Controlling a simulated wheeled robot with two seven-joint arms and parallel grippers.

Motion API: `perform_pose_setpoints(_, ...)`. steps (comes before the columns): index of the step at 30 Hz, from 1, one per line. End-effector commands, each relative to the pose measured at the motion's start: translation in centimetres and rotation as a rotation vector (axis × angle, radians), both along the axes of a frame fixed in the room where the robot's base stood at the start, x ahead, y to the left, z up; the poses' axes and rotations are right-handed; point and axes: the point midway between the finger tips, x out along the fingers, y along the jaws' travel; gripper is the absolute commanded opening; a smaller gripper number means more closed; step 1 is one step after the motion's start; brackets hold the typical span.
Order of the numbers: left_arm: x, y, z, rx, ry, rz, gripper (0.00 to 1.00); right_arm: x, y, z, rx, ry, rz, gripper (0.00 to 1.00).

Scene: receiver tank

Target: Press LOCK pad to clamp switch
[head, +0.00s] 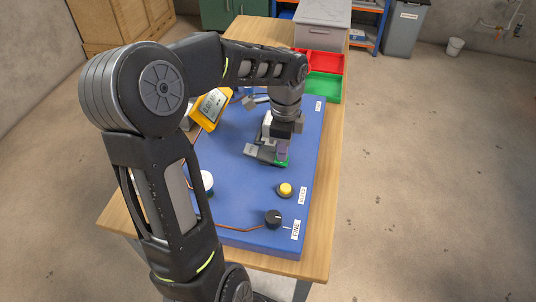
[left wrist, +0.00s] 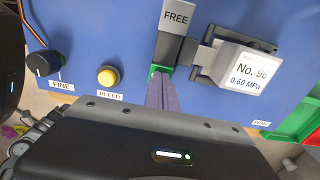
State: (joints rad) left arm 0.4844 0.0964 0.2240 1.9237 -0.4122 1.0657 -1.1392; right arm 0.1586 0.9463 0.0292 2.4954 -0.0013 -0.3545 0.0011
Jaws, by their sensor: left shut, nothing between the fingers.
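In the left wrist view, a grey pad marked FREE (left wrist: 177,17) leads down to a green end (left wrist: 153,72); no LOCK lettering shows. My left gripper (left wrist: 161,84) is shut and empty, with its purple-grey fingertips at the green end, seemingly touching it. In the head view my left gripper (head: 283,152) points down at the green part (head: 282,164), beside the grey pad (head: 260,153). The switch, a pale box reading No. 96, 0.60 MPa (left wrist: 246,74), sits in a dark clamp holder (left wrist: 207,61) right of the pad. My right gripper is out of view.
The blue panel (head: 240,225) lies on a wooden table (head: 335,130). A yellow BLEED button (head: 285,190) and black FINE knob (head: 273,217) are near its front. A yellow meter (head: 211,108) stands at left. Red (head: 330,64) and green (head: 324,87) bins are behind.

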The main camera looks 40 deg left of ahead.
Motion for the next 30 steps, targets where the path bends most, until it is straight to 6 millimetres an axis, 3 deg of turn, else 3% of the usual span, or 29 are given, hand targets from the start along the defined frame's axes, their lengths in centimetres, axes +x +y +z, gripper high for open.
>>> perform_pose_setpoints(5, -0.1, 0.1, 0.8, 0.001, 0.002, 0.001, 0.0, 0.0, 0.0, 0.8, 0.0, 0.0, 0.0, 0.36)
perform_pose_setpoints(21, 0.0, 0.0, 6.6, 0.0, 0.001, 0.001, 0.0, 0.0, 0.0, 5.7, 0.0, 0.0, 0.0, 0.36)
perform_pose_setpoints(30, -0.1, 0.0, 7.0, 0.0, 0.001, 0.001, 0.0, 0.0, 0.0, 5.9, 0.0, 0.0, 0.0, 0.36)
